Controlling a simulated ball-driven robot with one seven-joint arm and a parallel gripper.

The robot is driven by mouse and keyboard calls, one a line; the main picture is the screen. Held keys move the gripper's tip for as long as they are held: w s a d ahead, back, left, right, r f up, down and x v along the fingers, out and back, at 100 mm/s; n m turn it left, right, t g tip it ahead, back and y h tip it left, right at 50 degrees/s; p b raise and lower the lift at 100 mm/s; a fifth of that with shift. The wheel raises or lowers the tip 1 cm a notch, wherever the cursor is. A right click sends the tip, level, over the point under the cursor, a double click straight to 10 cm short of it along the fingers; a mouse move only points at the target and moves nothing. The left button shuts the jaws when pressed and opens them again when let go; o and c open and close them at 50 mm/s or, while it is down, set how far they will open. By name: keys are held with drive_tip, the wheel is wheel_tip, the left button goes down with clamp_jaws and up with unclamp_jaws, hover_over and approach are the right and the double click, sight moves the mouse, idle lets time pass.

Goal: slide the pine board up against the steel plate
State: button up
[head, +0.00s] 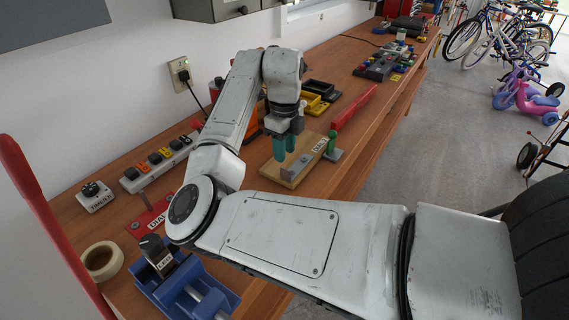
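The pine board (300,166) lies flat on the wooden workbench, a pale slab with a white label at its far end. A small grey upright piece (285,177) shows at its near side. A grey metal plate (335,155), which looks like the steel plate, lies at the board's far right with a green peg standing by it. I cannot tell whether board and plate touch. My gripper (284,155) points down over the board's near half, its teal fingers close together. Whether they grip the grey piece or are apart is not clear.
Black and yellow trays (318,97) and a red bar (354,107) lie behind the board. A blue vise (184,291), a tape roll (102,261) and a power strip (159,160) are on the near bench. The bench's right edge (385,137) runs close past the plate.

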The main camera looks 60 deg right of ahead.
drive_tip(key=shift+r, duration=1.55)
